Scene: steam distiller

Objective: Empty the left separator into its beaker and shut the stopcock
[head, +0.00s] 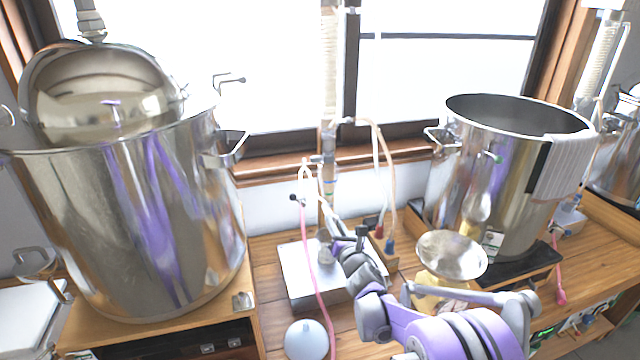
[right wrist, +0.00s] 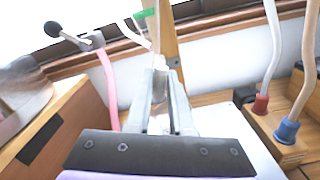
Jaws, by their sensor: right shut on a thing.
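The left separator (head: 328,175) is a slim upright glass tube in front of the window, above a metal stand (head: 297,275). My right gripper (head: 326,236) is at its lower end. In the right wrist view the gripper (right wrist: 160,90) is shut on a small pale, glassy piece, seemingly the separator's stopcock; the fingers hide most of it. A green part (right wrist: 145,14) shows just above the fingertips. I cannot make out the liquid level or whether the stopcock is turned open. I cannot pick out the beaker. My left gripper is not in view.
A large steel pot (head: 140,220) stands left, another pot (head: 500,190) right. A pink hose (head: 318,270) with a black-knobbed valve (right wrist: 52,29) hangs beside the gripper. A wooden block (head: 383,248) holds red- and blue-ended tubes.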

